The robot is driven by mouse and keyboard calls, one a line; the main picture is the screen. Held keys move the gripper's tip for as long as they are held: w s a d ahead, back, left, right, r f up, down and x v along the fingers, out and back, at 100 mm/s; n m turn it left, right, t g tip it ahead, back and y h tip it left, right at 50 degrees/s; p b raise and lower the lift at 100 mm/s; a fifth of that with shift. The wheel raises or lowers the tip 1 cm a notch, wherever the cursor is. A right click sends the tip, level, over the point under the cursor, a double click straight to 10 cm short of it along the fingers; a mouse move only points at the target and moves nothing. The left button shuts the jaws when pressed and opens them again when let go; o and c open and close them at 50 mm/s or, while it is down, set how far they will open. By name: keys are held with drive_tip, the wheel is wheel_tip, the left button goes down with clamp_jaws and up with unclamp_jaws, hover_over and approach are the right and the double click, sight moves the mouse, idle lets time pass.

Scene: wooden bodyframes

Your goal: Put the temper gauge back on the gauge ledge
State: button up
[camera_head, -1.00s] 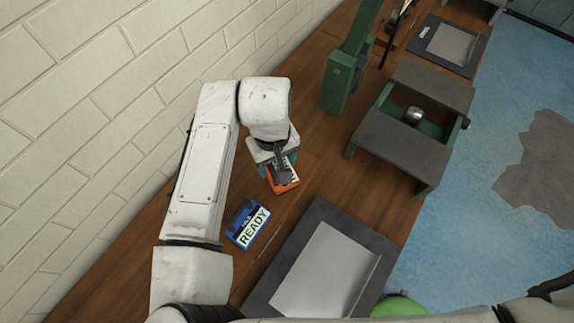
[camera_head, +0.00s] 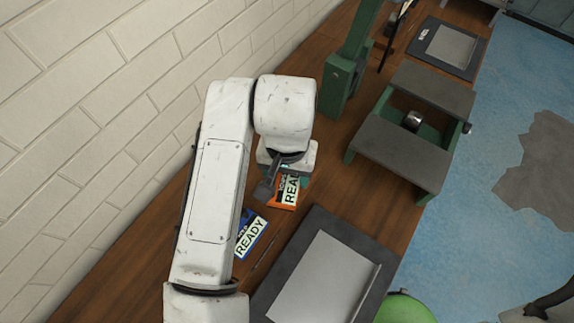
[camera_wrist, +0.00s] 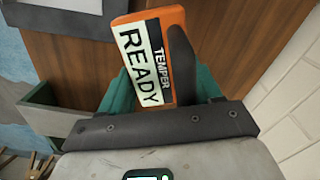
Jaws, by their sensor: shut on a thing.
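The temper gauge (camera_head: 290,190) is an orange block with a pale label reading READY. In the wrist view the gauge (camera_wrist: 146,60) shows the words TEMPER and READY, and a dark finger lies along its right side. My gripper (camera_head: 274,184) is shut on it, over the wooden bench near the wall. Whether the gauge clears the bench I cannot tell. The far finger is mostly hidden behind the gauge. I cannot pick out the gauge ledge; my arm covers part of the bench by the wall.
A blue block labelled READY (camera_head: 250,236) lies close by on the bench (camera_head: 330,180). A dark board with a grey sheet (camera_head: 325,275) is in front. A green stand with dark plates (camera_head: 405,145) and a green post (camera_head: 342,85) stand to the right. The brick wall (camera_head: 90,110) bounds the left.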

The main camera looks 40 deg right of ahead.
drive_tip(key=w+d+f, duration=0.1)
drive_tip(key=f, duration=0.1)
drive_tip(key=w+d+f, duration=0.1)
drive_tip(key=f, duration=0.1)
drive_tip(key=w+d+f+p, duration=0.1)
drive_tip(key=w+f, duration=0.1)
drive_tip(key=shift+d+f, duration=0.2)
drive_tip(key=shift+f, duration=1.35)
drive_tip(key=shift+f, duration=0.1)
drive_tip(key=shift+f, duration=0.1)
drive_tip(key=o, duration=1.3)
drive_tip(key=shift+o, duration=0.2)
wheel_tip(320, 180, up, 12)
drive_tip(key=shift+r+b, duration=0.2)
drive_tip(key=shift+b, duration=0.25)
